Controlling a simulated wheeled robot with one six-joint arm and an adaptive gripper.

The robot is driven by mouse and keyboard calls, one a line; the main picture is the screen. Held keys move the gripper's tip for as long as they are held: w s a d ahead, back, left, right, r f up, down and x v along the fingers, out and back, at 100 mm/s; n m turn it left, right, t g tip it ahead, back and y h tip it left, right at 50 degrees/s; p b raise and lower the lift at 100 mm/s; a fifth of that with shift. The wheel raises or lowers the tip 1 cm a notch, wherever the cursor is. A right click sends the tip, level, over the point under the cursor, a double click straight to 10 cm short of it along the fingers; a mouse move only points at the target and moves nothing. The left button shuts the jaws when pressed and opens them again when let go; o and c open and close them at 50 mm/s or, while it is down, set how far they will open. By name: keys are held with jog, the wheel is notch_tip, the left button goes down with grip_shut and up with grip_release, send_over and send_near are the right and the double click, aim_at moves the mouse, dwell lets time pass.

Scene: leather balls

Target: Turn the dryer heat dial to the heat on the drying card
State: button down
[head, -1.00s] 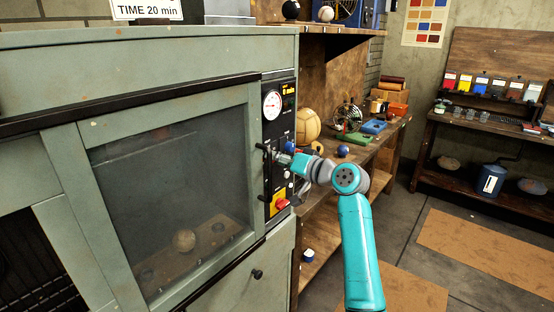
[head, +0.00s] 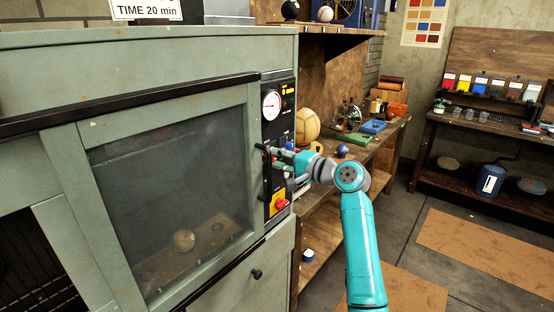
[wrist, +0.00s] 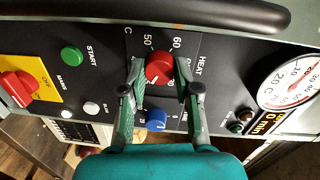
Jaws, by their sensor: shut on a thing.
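The red heat dial (wrist: 159,68) sits on the black control panel (wrist: 100,40), beside the word HEAT and a scale in C with 50 and 60 legible. My gripper (wrist: 159,70) has a finger on each side of the dial and is shut on it. My fingers hide part of the scale, so the dial's setting cannot be read. In the head view my gripper (head: 277,157) is at the panel of the dryer (head: 75,160) and hides the dial. The drying card (head: 147,9) shows only "TIME 20 min"; its upper part is cut off.
A blue knob (wrist: 156,120) lies close to my fingers. A green START button (wrist: 71,57), a white button (wrist: 91,108) and a red main switch (wrist: 18,88) share the panel. A round gauge (wrist: 291,82) and the dark door handle (wrist: 150,14) are nearby.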

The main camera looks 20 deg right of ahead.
dwell(0.4)
jog(key=c, duration=1.1)
grip_release()
jog(key=shift+d, duration=0.1)
jog(key=v, duration=1.2)
